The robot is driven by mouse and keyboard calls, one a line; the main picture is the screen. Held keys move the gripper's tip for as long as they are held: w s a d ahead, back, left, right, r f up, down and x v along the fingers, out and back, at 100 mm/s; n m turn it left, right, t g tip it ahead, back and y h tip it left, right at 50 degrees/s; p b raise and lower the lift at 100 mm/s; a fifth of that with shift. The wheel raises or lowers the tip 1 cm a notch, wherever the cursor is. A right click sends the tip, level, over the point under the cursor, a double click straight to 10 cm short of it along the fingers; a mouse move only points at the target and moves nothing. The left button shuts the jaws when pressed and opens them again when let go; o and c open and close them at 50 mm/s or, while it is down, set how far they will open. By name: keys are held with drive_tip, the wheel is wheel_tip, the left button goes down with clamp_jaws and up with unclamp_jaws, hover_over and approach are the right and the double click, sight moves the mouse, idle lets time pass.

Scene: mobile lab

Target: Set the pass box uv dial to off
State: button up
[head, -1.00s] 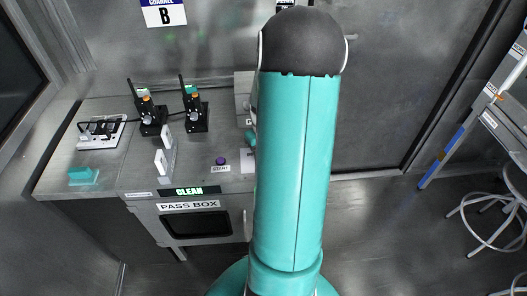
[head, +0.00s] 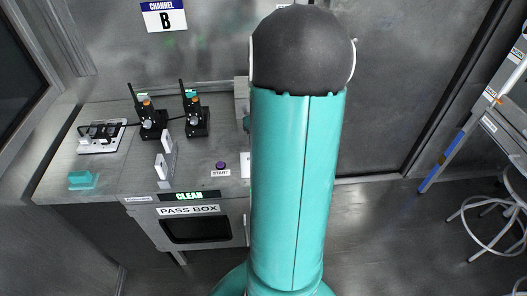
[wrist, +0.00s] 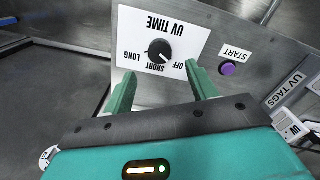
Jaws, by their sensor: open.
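The UV time dial (wrist: 160,51) is a round black knob on a white plate (wrist: 187,33) in the wrist view. The plate's words, LONG, SHORT and OFF, appear upside down. A small light mark on the knob faces the lower right, towards the space between SHORT and OFF; its exact setting is hard to tell. My gripper (wrist: 161,72) is open and empty, its two teal fingers pointing at the plate on either side of the dial. I cannot tell how far the fingertips are from the plate. The pass box (head: 188,210) is left of my arm in the head view, which hides the dial.
The purple START button (wrist: 228,68) is just right of my right finger; it also shows in the head view (head: 220,165). UV tags (wrist: 289,124) lie further right. Two radios (head: 196,117), a teal block (head: 83,180) and a white device (head: 100,139) stand on the bench.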

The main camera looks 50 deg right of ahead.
wheel_tip(320, 180, up, 7)
drive_tip(key=shift+f, duration=0.2)
idle(0.5)
drive_tip(key=w+a+r+n+t+h, duration=0.15)
drive_tip(key=a+r, duration=0.35)
drive_tip(key=a, duration=0.5)
drive_tip(key=w+a+r+n+t, duration=0.15)
drive_tip(key=a+r, duration=0.25)
drive_tip(key=a, duration=0.6)
drive_tip(key=s+a+r+t, duration=0.1)
drive_tip(key=s+a, duration=0.2)
drive_tip(key=a, duration=0.5)
drive_tip(key=s+a+r+n+t+y, duration=0.1)
drive_tip(key=s+a, duration=0.1)
drive_tip(key=a, duration=0.6)
drive_tip(key=shift+s+r+t, duration=0.3)
drive_tip(key=shift+s+r, duration=0.05)
drive_tip(key=shift+s, duration=0.05)
drive_tip(key=shift+y, duration=0.25)
